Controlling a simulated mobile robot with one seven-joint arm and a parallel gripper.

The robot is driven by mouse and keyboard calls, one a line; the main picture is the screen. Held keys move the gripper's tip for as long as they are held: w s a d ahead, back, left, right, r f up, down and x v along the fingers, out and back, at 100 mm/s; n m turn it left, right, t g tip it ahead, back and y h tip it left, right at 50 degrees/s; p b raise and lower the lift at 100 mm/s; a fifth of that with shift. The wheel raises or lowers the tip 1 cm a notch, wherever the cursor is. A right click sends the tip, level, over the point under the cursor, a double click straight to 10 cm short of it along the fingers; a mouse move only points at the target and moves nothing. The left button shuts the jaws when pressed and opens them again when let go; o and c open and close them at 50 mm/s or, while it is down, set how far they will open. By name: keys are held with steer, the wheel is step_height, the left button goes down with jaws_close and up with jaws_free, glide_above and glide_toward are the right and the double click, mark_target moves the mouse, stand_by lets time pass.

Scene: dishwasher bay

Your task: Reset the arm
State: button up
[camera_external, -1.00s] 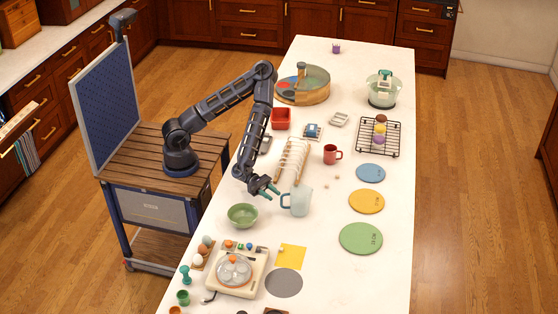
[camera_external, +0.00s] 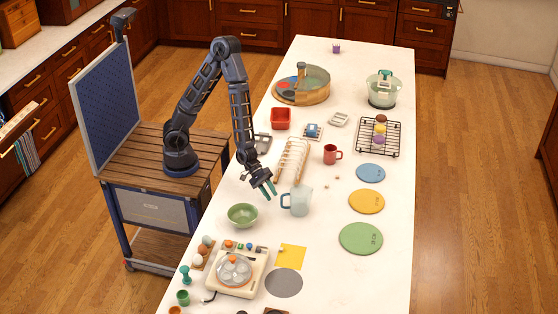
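My arm (camera_external: 238,100) rises from its base on the wooden-topped cart and bends down over the left edge of the white counter. My gripper (camera_external: 269,191) points down above the counter, between the green bowl (camera_external: 242,216) and the wooden rack (camera_external: 292,160). Its two green fingertips are apart, with nothing visible between them. The pale blue pitcher (camera_external: 298,202) stands just to the right of the gripper and appears apart from it.
A red mug (camera_external: 331,154) and blue, yellow and green discs (camera_external: 361,238) lie to the right. A cooker (camera_external: 237,270) stands at the near end. A red bin (camera_external: 280,118) and round wooden tub (camera_external: 303,88) are farther back. The counter's right edge is clear.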

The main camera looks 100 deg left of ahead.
steer(key=s+a+r+m+g+y, duration=0.2)
steer(key=s+a+r+m+y, duration=0.6)
steer(key=a+r, duration=0.65)
steer(key=s+a+r+m, duration=0.2)
steer(key=s+r, duration=0.1)
steer(key=s, duration=0.4)
steer(key=s+a+r+m+g, duration=0.1)
steer(key=s+a+r+m, duration=0.1)
steer(key=s, duration=0.6)
steer(key=s+a+r+m+g+h, duration=0.1)
steer(key=s+a+r+m, duration=0.1)
steer(key=s+a+r, duration=0.2)
steer(key=s+r, duration=0.2)
steer(key=s, duration=0.1)
steer(key=shift+s+m, duration=0.25)
steer(key=shift+m, duration=0.05)
steer(key=shift+o, duration=0.8)
steer(key=shift+s, duration=0.25)
